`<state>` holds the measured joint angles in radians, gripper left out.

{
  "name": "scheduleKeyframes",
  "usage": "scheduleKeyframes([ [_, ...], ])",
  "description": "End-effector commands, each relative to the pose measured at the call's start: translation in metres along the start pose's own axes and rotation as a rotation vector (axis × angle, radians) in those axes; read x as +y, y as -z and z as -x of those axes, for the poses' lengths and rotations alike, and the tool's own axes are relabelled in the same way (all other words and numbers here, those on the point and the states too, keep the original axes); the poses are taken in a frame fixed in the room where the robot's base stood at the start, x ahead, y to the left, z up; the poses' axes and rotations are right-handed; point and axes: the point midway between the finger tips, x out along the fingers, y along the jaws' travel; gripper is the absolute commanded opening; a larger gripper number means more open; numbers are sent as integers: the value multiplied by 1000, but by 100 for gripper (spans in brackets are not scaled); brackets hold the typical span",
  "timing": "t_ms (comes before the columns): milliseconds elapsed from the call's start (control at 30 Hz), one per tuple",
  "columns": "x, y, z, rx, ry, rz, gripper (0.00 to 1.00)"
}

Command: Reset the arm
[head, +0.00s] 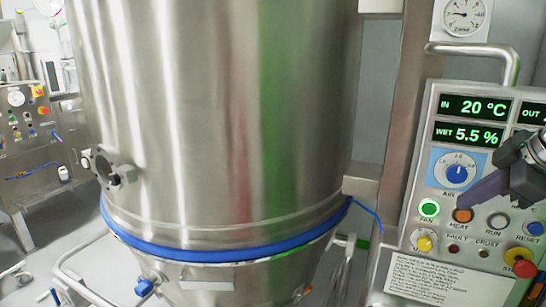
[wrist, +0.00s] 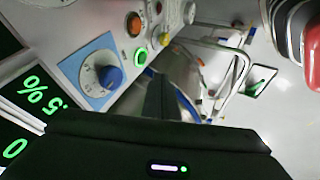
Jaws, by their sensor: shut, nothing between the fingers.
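My gripper (head: 468,203) is at the right of the head view, in front of the control panel (head: 431,110). Its dark fingers are shut with nothing between them. Their tips appear close to the orange HEAT button (head: 463,216); I cannot tell whether they touch it. In the wrist view my fingers (wrist: 158,90) point away over the dark gripper body, and the HEAT button (wrist: 134,24) shows clear of them. The FAN button (head: 429,208) has a bright green ring. The blue AIR knob (head: 457,174) sits above the buttons. My arm partly hides the panel's right side.
A large steel vessel (head: 215,110) with a blue clamp band (head: 215,254) fills the left and middle. A red stop button (head: 524,268) and a paper notice (head: 430,282) are low on the panel. A metal handle (head: 480,49) juts out above it. Another bench (head: 25,130) stands far left.

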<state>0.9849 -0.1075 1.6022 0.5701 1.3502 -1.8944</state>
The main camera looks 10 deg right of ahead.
Motion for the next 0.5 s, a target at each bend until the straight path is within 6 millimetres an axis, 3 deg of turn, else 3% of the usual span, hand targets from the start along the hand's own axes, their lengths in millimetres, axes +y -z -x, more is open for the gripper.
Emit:
scheduleKeyframes([
  [233,-30,30,-20,-20,34,-91,0],
  [500,-100,75,-53,-79,77,-284,0],
])
